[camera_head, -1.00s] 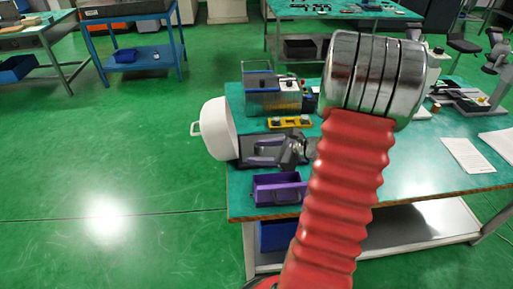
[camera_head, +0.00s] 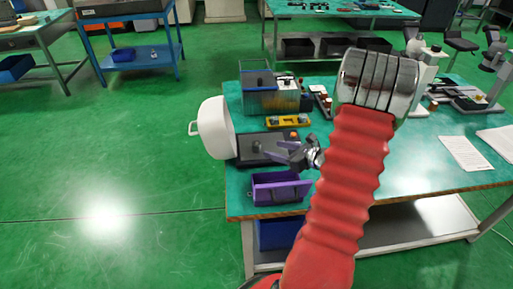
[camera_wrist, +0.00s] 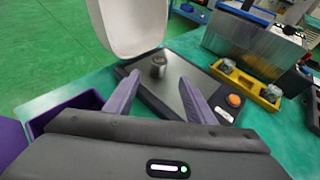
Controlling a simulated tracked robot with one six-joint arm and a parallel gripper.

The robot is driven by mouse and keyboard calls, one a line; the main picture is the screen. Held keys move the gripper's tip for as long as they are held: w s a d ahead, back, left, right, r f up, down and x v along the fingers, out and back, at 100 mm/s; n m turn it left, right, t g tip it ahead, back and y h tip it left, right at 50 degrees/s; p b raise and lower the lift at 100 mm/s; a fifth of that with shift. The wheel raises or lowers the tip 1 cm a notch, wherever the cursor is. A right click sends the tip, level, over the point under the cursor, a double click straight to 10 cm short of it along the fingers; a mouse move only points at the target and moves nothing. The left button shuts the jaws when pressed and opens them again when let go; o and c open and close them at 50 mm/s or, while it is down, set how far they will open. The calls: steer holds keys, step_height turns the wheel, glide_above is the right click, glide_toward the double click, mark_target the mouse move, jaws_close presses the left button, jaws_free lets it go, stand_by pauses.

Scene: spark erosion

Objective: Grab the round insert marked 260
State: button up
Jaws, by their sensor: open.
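A small round grey metal piece (camera_wrist: 158,66) stands on a dark flat plate with an orange button (camera_wrist: 234,100). Its marking cannot be read, so I cannot tell whether it is the 260 insert. It also shows small in the head view (camera_head: 257,146). Two other grey pieces sit in a yellow holder (camera_wrist: 245,84); their markings are also unreadable. My gripper (camera_wrist: 159,79) is open and empty, its purple fingers pointing at the piece on the plate. In the wrist view the piece appears between the fingertips and beyond them, apparently apart. The head view shows my gripper (camera_head: 272,153) just right of it.
A white bucket (camera_head: 215,128) overhangs the left table edge beside the plate. A purple bin (camera_head: 281,189) is at the front edge. A clear-walled metal tank (camera_head: 271,97) stands behind the yellow holder.

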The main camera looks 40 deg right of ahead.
mark_target(260, 145)
steer(key=x, duration=0.6)
steer(key=shift+x, duration=2.5)
steer(key=shift+a, duration=0.15)
steer(key=shift+c, duration=0.6)
steer(key=shift+r, duration=0.1)
jaws_close()
